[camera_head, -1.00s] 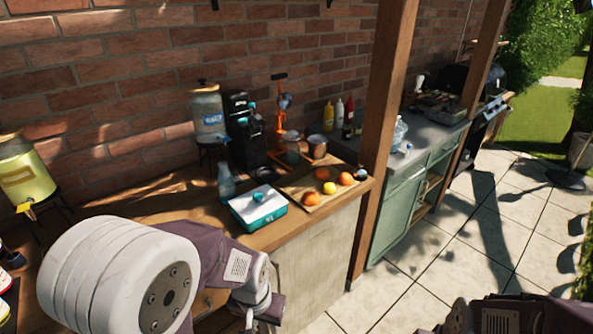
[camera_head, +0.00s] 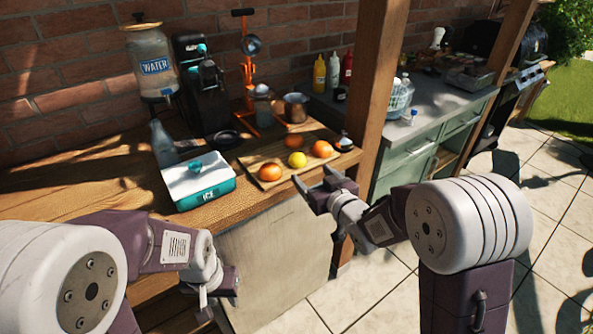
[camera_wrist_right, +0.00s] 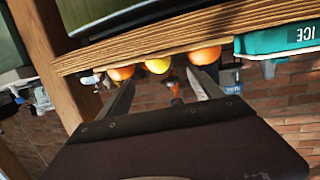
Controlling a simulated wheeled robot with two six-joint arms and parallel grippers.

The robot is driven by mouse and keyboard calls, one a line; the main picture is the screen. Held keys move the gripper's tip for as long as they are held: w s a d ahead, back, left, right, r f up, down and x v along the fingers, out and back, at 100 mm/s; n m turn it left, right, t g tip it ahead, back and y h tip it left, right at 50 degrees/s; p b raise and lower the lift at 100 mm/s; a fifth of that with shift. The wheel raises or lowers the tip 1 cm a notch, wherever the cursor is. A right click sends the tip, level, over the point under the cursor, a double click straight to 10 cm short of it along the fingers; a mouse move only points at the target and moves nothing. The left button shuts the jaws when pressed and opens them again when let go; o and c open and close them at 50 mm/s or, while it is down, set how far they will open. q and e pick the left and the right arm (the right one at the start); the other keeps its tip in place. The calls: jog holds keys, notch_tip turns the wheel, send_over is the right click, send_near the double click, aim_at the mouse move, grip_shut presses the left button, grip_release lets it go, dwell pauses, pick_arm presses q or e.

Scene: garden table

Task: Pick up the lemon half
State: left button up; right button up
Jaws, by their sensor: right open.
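A yellow lemon piece (camera_head: 297,159) rests on a wooden board (camera_head: 262,182) on the counter, between an orange (camera_head: 270,171) on its left and another orange (camera_head: 322,149) on its right. I cannot tell whether it is cut. My right gripper (camera_head: 315,181) is open and empty, in front of the board near the counter's front edge. In the right wrist view, which is upside down, the lemon (camera_wrist_right: 157,66) shows between the two fingers, beyond the tips and apart from them. My left gripper (camera_head: 215,292) is low at the left, its fingers unclear.
A teal and white ice box (camera_head: 198,184) stands left of the board. A pot (camera_head: 296,107), an orange juicer press (camera_head: 248,75) and a glass bottle (camera_head: 162,143) stand behind. A wooden post (camera_head: 385,75) rises right of the board.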

aim_at(301, 162)
jog(key=x, duration=0.9)
jog(key=shift+w+d, duration=0.1)
jog(key=shift+w, duration=0.05)
jog(key=shift+r, duration=0.1)
jog(key=shift+c, duration=0.4)
jog(key=c, duration=1.4)
jog(key=shift+r, duration=0.1)
